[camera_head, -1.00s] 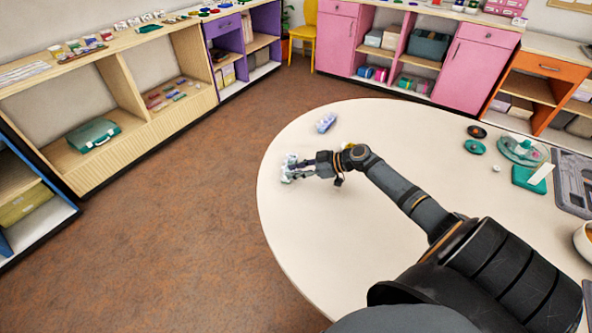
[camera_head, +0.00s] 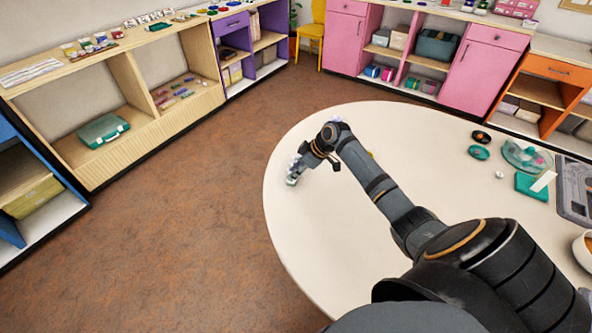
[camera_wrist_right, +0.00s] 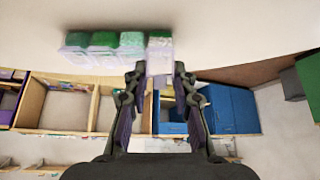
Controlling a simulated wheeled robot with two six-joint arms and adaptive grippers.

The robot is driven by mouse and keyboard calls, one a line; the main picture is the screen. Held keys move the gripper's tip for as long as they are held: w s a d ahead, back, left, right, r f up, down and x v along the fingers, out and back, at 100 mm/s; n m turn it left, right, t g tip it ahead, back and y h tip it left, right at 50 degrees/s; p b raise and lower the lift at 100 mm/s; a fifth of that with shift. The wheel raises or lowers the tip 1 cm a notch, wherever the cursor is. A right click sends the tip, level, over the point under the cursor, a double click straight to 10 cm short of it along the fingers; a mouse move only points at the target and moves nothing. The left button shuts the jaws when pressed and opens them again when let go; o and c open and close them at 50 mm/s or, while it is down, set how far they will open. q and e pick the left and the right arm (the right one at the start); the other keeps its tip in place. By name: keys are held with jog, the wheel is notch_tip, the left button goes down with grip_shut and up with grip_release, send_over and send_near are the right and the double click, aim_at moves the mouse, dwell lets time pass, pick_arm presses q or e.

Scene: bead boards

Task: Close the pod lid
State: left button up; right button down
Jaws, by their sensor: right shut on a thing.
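The pod (camera_wrist_right: 103,42) is a row of several clear compartments with green contents, at the upper left of the right wrist view. My right gripper (camera_wrist_right: 159,70) is shut on its right end, with the fingertips on either side of a clear part. I cannot tell the lid apart from the body there. In the head view the pod (camera_head: 292,179) shows only in part as a small pale piece below my right gripper (camera_head: 298,168), near the table's left edge. My left gripper is not in view.
The round white table (camera_head: 330,245) is bare at the front left. A small yellow thing (camera_head: 371,154) lies partly behind my arm. A clear dish (camera_head: 526,156), a teal box (camera_head: 531,186) and a grey tray (camera_head: 577,190) stand at the right.

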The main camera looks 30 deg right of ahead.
dwell(0.4)
jog(key=c, duration=1)
grip_release()
jog(key=shift+c, duration=0.2)
jog(key=v, duration=1.2)
jog(key=shift+w, duration=0.15)
jog(key=shift+a, duration=0.1)
jog(key=shift+c, duration=0.2)
